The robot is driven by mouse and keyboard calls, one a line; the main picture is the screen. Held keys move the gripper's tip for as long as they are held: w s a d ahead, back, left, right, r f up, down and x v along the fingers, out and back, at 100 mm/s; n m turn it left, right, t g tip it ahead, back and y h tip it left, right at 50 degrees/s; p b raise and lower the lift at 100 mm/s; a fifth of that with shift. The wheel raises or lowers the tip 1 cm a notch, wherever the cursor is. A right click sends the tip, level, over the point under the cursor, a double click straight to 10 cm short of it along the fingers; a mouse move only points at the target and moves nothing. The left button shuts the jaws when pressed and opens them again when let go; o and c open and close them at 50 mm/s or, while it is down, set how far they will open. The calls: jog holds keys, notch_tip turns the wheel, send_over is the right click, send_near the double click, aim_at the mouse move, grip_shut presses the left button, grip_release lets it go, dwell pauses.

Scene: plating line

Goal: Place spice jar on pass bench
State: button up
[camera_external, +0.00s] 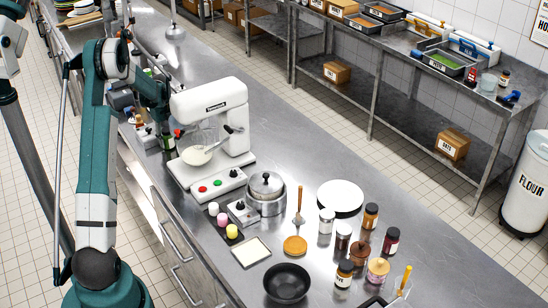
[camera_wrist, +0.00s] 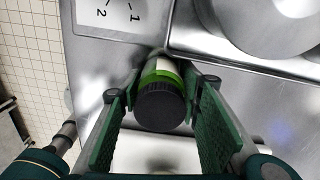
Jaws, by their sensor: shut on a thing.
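The spice jar (camera_wrist: 160,106) has a black ribbed lid and a green band. In the wrist view it sits between the two green finger pads of my gripper (camera_wrist: 161,92), which is shut on it, with the lid facing the camera. In the external view my gripper (camera_external: 160,122) is at the left side of the steel counter, behind and left of the white stand mixer. Little of the jar shows there, and I cannot tell whether it touches the counter. Which surface is the pass bench is not marked.
The white mixer (camera_external: 214,115) with its bowl stands close right of my gripper. A white dial face (camera_wrist: 110,14) is near the jar. Several jars, a black bowl (camera_external: 287,283) and a white plate (camera_external: 340,198) crowd the near counter. A steel shelf bench (camera_external: 400,110) stands behind.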

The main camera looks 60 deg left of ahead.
jog(key=shift+f, duration=0.15)
jog(key=o, duration=1.1)
jog(key=shift+r, duration=0.2)
notch_tip(320, 180, up, 12)
jog(key=shift+f, duration=0.1)
dwell(0.4)
